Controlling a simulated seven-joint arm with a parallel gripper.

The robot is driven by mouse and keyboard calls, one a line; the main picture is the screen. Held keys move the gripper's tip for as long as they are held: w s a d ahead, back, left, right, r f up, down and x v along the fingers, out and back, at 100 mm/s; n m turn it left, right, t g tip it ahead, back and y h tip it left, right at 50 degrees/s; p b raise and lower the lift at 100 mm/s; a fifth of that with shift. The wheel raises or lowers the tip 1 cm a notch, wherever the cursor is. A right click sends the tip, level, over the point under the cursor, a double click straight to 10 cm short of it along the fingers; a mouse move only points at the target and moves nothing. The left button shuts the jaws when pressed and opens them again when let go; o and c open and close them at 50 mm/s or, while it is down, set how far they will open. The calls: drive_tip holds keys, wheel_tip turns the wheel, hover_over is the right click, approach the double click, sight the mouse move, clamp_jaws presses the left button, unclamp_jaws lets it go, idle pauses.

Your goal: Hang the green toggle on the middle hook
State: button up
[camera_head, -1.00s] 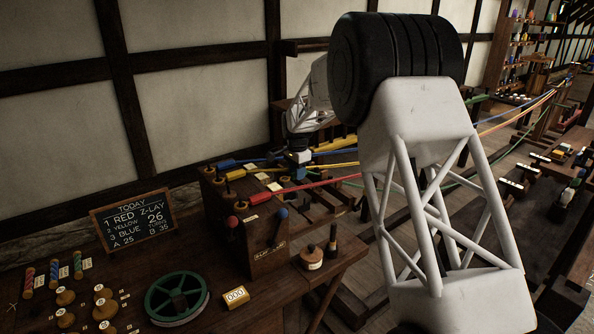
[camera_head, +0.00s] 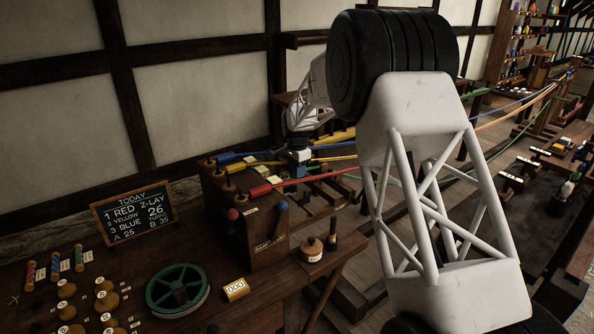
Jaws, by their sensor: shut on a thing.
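My gripper (camera_head: 300,160) is small in the picture, over the bench behind the wooden block. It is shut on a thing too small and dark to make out. I cannot make out the green toggle near it. The wooden block (camera_head: 268,254) has round brown pegs along its top left. A blue toggle (camera_head: 228,157), a yellow toggle (camera_head: 229,168) and a red toggle (camera_head: 261,189) lie at this block, each with a rope running right. I cannot tell which peg or hook is the middle one. My gripper is right of these toggles, behind the red rope.
The ropes stretch right past my large arm link, which hides much of the middle. On the front bench are a chalkboard (camera_head: 133,214), a green wheel (camera_head: 178,290), a counter (camera_head: 235,289), several spools and a round pot (camera_head: 312,249). The red and blue knobs stick up from the block.

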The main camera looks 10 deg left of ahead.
drive_tip(key=shift+f, duration=0.1)
idle(0.6)
drive_tip(key=o, duration=0.9)
drive_tip(key=shift+r, duration=4.05)
